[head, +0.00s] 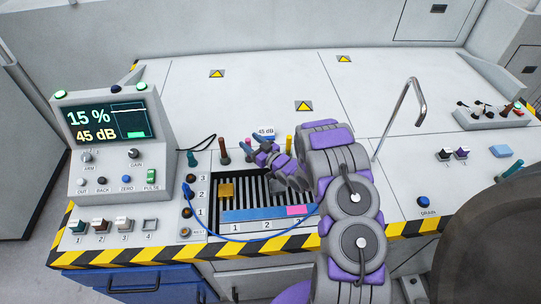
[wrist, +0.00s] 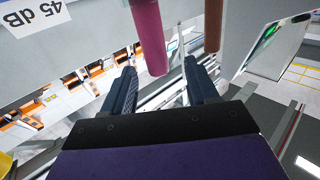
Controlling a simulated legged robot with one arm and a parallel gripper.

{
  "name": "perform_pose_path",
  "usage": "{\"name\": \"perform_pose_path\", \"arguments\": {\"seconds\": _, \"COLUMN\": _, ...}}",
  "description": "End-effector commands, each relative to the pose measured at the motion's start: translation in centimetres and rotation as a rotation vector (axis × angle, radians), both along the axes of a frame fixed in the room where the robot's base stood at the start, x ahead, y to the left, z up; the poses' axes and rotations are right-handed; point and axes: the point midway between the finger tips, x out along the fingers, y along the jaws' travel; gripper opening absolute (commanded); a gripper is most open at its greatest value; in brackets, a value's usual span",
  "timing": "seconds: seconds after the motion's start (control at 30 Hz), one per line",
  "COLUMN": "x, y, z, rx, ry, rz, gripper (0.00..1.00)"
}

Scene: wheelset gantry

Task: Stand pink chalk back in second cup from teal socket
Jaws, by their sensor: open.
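The pink chalk (wrist: 148,35) shows in the wrist view as a thick rod coming down from the top edge, its end by the gap between my fingertips. In the head view only a small pink tip (head: 249,141) shows behind my gripper. My gripper (wrist: 161,68) is open, and I see no finger closed on the chalk. In the head view my gripper (head: 258,152) is over the back edge of the slotted bay.
A yellow rod (head: 289,144) stands right of my gripper, near the 45 dB label (head: 265,132). A display console (head: 115,150) stands left. A bent metal rod (head: 405,105) rises at right.

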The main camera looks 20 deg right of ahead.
Motion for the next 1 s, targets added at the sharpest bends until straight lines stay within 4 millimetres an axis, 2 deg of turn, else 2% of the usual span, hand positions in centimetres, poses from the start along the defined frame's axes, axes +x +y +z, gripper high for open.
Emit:
{"name": "perform_pose_path", "arguments": {"seconds": 0.3, "x": -6.2, "y": -3.6, "z": 0.1, "rx": -0.001, "ry": 0.003, "rz": -0.005, "gripper": 0.59}}
{"name": "perform_pose_path", "arguments": {"seconds": 0.6, "x": -11.1, "y": -6.1, "z": 0.0, "rx": 0.000, "ry": 0.002, "rz": -0.005, "gripper": 0.59}}
{"name": "perform_pose_path", "arguments": {"seconds": 0.8, "x": -12.7, "y": -6.9, "z": 0.0, "rx": 0.000, "ry": -0.001, "rz": -0.002, "gripper": 0.59}}
{"name": "perform_pose_path", "arguments": {"seconds": 1.0, "x": -13.2, "y": -7.1, "z": -0.1, "rx": 0.000, "ry": -0.001, "rz": -0.001, "gripper": 0.59}}
